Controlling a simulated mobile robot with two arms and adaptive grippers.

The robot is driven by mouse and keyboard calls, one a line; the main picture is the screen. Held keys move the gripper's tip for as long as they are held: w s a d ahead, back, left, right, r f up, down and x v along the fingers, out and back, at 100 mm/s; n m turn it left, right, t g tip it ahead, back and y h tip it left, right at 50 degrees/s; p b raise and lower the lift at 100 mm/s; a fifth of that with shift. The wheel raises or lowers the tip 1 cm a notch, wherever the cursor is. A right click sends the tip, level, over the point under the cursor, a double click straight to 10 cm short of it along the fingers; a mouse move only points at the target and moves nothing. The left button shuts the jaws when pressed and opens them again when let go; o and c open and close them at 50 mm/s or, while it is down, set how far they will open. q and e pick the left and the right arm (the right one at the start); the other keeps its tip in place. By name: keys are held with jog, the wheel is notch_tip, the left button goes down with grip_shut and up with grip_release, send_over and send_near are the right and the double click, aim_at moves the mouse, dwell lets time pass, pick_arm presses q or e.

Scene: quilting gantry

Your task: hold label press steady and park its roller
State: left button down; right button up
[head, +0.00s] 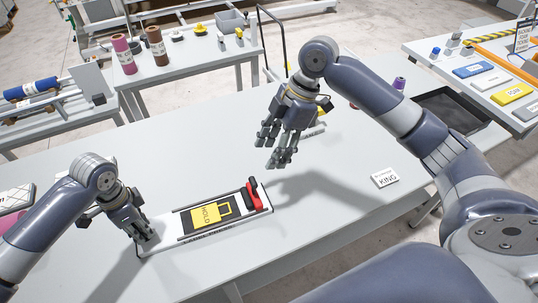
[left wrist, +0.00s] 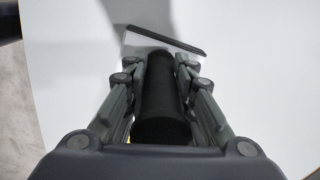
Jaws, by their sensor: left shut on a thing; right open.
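The label press (head: 165,240) is a long, flat white base on the table, with a dark bed bearing a yellow HOLD label (head: 211,213). A black roller with a red part (head: 254,195) sits at its right end. My left gripper (head: 147,240) is at the press's left end, shut on its black grip; the left wrist view shows this black cylinder (left wrist: 160,100) between the fingers. In the head view, the fingers hide most of the grip. My right gripper (head: 272,150) is open and empty, above the table beyond the roller, apart from the press.
A white KING card (head: 386,180) lies to the right on the table (head: 330,215). A dark tray (head: 450,108) is at the far right. Small items lie behind my right gripper. A back table (head: 195,70) holds pink and brown rolls. Bare table surrounds the press.

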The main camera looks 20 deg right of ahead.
pick_arm(q)
jog(key=shift+s+a+f, duration=0.1)
jog(key=shift+s+f, duration=0.15)
jog(key=shift+f, duration=0.1)
jog(key=c, duration=1.3)
grip_release()
jog(key=shift+w, duration=0.3)
jog(key=shift+r, duration=0.1)
jog(key=shift+r, duration=0.1)
